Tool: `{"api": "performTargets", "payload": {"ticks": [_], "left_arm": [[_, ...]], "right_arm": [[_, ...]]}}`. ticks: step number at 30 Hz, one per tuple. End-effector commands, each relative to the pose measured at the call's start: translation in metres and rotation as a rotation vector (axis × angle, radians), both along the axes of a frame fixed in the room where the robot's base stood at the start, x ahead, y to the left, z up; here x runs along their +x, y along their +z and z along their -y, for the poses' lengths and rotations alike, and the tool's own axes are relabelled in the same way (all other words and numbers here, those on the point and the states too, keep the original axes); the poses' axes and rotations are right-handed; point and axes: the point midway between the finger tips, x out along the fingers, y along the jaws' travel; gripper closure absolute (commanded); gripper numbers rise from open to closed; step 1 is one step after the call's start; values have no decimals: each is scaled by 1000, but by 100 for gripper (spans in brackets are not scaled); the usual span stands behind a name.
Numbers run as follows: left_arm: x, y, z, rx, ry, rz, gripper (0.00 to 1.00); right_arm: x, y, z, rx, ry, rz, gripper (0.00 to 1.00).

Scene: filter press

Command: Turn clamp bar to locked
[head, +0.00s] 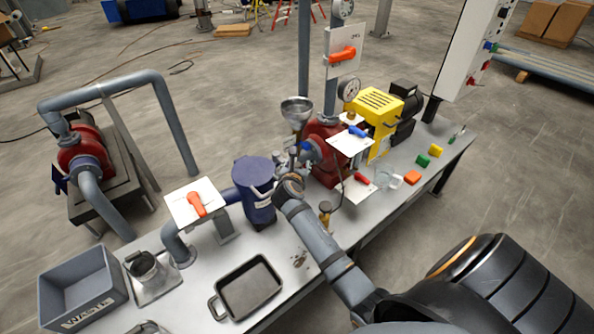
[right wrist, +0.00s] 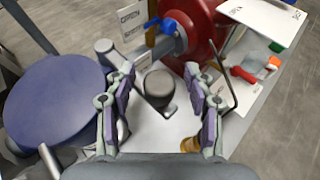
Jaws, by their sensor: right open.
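The blue filter pot (head: 258,208) stands upright on the bench, with a round lid (head: 252,168). In the right wrist view, the lid (right wrist: 58,105) fills the left side. My right gripper (head: 287,180) is just right of the pot; in the right wrist view the gripper (right wrist: 160,84) has its fingers spread. A dark grey round-topped post (right wrist: 159,85) shows between and beyond the fingers, with no clear contact. I cannot tell whether this post belongs to the clamp bar; the bar is not clearly identifiable. My left gripper is not seen.
A red pump (head: 326,150) with a yellow motor (head: 378,108) stands behind. An orange valve handle (head: 197,205) is left of the pot. An empty black tray (head: 248,288) and grey waste bin (head: 82,288) are nearer. Small coloured blocks lie at right.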

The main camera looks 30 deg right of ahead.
Motion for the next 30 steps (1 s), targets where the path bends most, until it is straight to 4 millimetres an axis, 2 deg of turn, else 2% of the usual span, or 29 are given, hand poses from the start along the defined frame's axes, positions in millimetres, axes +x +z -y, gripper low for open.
{"api": "performTargets", "payload": {"ticks": [5, 17, 30], "left_arm": [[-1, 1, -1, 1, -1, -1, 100], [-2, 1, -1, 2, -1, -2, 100], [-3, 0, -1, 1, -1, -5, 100]], "right_arm": [[0, 1, 0, 0, 0, 0, 46], [0, 0, 0, 0, 0, 0, 100], [2, 0, -1, 2, -17, 0, 100]]}}
